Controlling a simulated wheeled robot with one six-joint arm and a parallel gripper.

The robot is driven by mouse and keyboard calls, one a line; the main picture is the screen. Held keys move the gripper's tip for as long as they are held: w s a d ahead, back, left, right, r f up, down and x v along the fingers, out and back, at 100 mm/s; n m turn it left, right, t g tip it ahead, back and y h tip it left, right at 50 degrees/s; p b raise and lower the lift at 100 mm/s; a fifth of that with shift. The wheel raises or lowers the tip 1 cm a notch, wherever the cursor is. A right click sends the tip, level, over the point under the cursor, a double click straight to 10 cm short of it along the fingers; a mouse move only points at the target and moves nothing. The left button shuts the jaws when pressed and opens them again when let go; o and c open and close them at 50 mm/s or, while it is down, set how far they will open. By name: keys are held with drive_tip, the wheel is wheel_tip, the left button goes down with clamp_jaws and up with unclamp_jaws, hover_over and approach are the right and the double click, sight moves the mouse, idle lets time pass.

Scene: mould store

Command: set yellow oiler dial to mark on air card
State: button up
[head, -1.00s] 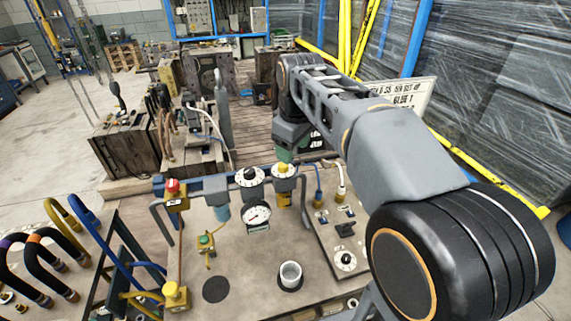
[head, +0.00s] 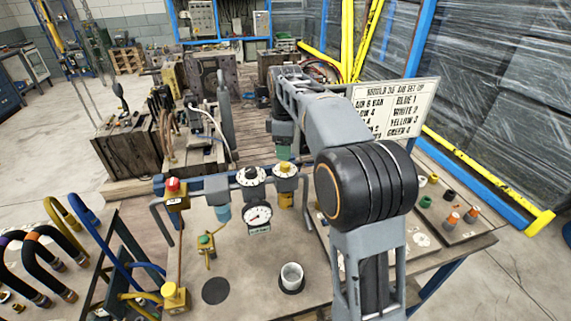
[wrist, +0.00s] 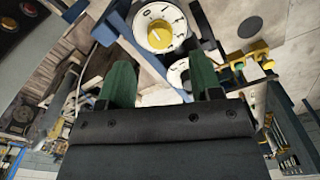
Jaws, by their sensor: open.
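The yellow oiler dial (head: 285,171) is a yellow knob on a white marked face on the bench's air line. It shows larger in the wrist view (wrist: 159,34), just beyond the fingertips; its pointer is too small to read surely. My gripper (wrist: 161,76) has its two green fingers apart with nothing between them. In the head view my gripper (head: 283,152) is just behind the dial, partly hidden by my arm. The air card (head: 400,100) stands behind the bench at the right. "AIR 6 BAR" is on it; its lower left lines are blocked by my arm.
A second dial with a black knob (head: 250,176) sits left of the yellow one, above a gauge (head: 258,216). A red-topped yellow valve (head: 174,193) is farther left. Coloured fittings (head: 449,205) lie at the right.

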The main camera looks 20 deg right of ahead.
sight(285, 164)
drive_tip(key=shift+f, duration=2.9)
drive_tip(key=c, duration=0.9)
